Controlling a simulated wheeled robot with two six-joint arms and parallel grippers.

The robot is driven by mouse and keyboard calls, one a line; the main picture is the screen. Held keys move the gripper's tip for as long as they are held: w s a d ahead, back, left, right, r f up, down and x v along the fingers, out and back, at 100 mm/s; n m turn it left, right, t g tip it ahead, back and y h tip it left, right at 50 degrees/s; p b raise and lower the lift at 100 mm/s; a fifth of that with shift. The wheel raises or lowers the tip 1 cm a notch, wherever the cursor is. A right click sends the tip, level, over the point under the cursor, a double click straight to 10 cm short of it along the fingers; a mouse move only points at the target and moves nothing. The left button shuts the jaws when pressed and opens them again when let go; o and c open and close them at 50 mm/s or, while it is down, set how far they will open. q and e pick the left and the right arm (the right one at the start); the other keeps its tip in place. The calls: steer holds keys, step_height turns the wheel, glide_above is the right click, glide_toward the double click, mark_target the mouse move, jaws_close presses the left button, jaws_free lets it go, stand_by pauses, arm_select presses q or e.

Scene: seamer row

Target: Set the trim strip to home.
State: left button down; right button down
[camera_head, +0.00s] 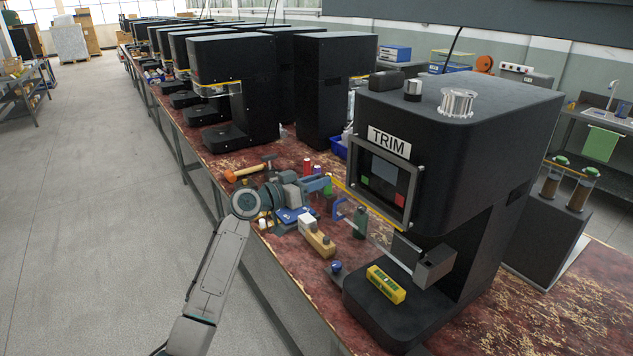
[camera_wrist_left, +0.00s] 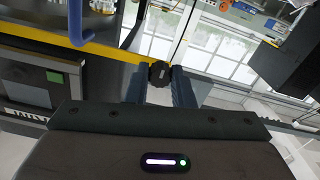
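The trim machine is a black unit with a TRIM sign (camera_head: 389,142) and a screen (camera_head: 384,178) on its front. A yellow strip (camera_head: 368,205) runs along the screen's lower edge. It also shows in the left wrist view (camera_wrist_left: 104,52). My left gripper (camera_head: 324,183) is at the strip's left end. In the left wrist view its fingers (camera_wrist_left: 160,78) stand apart, one on each side of a dark round knob (camera_wrist_left: 159,73). I cannot tell whether they touch it. My right gripper is not in view.
A blue handle (camera_head: 338,209) is close to my left gripper. More black machines stand behind. The floor at left is clear.

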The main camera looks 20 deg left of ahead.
arm_select(q)
steer(key=shift+s+d, duration=0.5)
steer(key=shift+d, duration=0.2)
steer(key=shift+s+d, duration=0.5)
steer(key=shift+d, duration=0.15)
steer(key=c, duration=1.3)
jaws_free()
steer(key=shift+a, duration=0.1)
steer(key=shift+o, duration=0.2)
steer(key=b, duration=0.5)
glide_toward(336, 183)
steer(key=shift+v, duration=2.3)
